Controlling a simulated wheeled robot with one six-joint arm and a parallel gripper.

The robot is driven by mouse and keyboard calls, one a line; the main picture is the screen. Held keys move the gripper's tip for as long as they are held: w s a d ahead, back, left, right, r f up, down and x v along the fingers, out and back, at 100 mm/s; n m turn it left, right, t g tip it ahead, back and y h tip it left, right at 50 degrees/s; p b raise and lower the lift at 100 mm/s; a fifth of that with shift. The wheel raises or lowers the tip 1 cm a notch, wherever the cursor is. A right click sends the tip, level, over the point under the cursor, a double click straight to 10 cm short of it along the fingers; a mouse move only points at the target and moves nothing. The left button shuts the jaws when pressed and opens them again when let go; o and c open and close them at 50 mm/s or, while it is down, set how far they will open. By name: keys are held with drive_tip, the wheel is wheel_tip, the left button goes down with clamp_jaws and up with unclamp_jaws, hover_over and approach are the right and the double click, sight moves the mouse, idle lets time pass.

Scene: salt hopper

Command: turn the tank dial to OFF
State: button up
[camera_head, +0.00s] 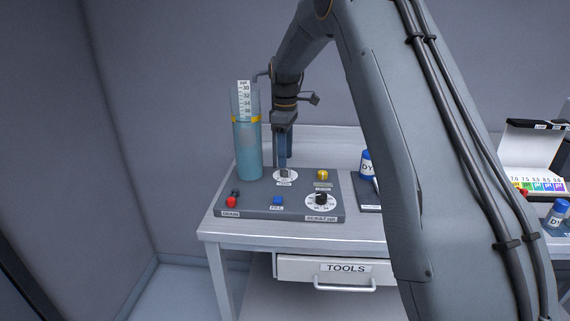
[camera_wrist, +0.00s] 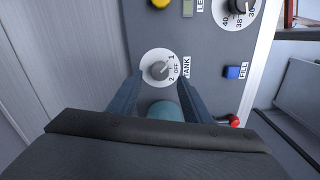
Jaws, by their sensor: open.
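The tank dial (camera_wrist: 160,69) is a white disc with a grey knob, marked 1, OFF and 2, beside a TANK label. In the head view the tank dial (camera_head: 286,176) sits at the back of the grey control panel (camera_head: 240,207), partly hidden by my gripper. My gripper (camera_head: 283,165) points down over it. In the wrist view my open gripper (camera_wrist: 160,80) has one finger on either side of the knob's line. I cannot tell whether the fingers touch the knob, or exactly which mark it points to.
A clear tank (camera_head: 247,150) of blue liquid stands left of the dial. The panel also has a red drain handle (camera_head: 231,202), a blue FILL button (camera_head: 278,200), a yellow knob (camera_head: 322,174) and a larger numbered dial (camera_head: 321,199). A blue-capped bottle (camera_head: 367,163) stands to the right.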

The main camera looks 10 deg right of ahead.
sight(285, 172)
drive_tip(key=shift+f+p, duration=0.4)
drive_tip(key=shift+f, duration=1.65)
drive_tip(key=c, duration=1.1)
drive_tip(key=shift+o, duration=0.2)
drive_tip(key=m, duration=0.4)
drive_tip(key=shift+w+r+m, duration=0.1)
drive_tip(key=shift+m, duration=2.3)
